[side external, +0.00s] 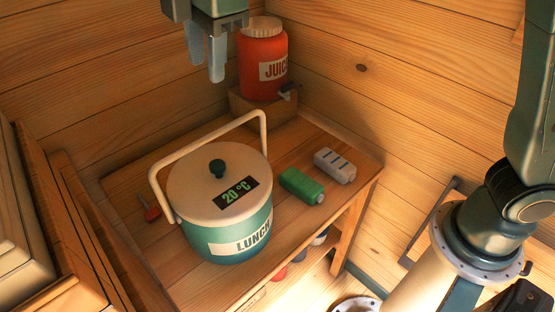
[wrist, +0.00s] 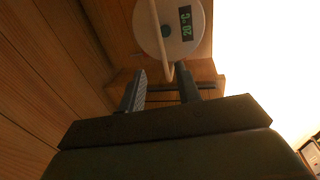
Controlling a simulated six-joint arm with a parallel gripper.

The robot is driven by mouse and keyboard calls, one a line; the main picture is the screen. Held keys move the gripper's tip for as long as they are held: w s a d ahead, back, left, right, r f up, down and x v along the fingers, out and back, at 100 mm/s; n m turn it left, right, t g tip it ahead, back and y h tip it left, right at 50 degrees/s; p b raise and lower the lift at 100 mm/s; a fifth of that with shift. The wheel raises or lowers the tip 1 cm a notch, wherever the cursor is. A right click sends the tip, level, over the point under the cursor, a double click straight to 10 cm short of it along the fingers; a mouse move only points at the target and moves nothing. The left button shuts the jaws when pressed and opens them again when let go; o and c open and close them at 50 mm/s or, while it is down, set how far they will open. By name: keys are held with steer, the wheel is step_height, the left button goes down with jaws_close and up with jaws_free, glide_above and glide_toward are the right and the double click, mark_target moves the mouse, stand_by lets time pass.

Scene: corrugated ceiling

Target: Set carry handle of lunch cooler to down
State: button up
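The lunch cooler (side external: 230,240) stands on the wooden table, teal with a cream lid (side external: 190,185), a dark knob and a "20 °C" display. Its cream carry handle (side external: 207,139) is raised, standing above the far side of the lid. My gripper (side external: 207,72) hangs above and behind the cooler, its two pale fingers apart, open and empty, clear of the handle. In the wrist view, the handle (wrist: 157,32) crosses the lid (wrist: 188,42), and its lower end shows between the fingertips of my gripper (wrist: 160,72). The cooler's body is mostly hidden there.
An orange juice dispenser (side external: 262,58) stands on a wooden block (side external: 250,106) at the back. A red-ended item (side external: 152,214) lies left. Plank walls (side external: 80,60) enclose the table.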

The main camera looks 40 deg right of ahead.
mark_target(211, 134)
steer(key=shift+f, duration=0.2)
steer(key=shift+w+f, duration=0.45)
steer(key=shift+f, duration=1.75)
steer(key=shift+w+f, duration=0.4)
steer(key=shift+f, duration=1.8)
steer(key=shift+w+f, duration=0.45)
steer(key=shift+f, duration=1.75)
steer(key=shift+c, duration=0.3)
jaws_close()
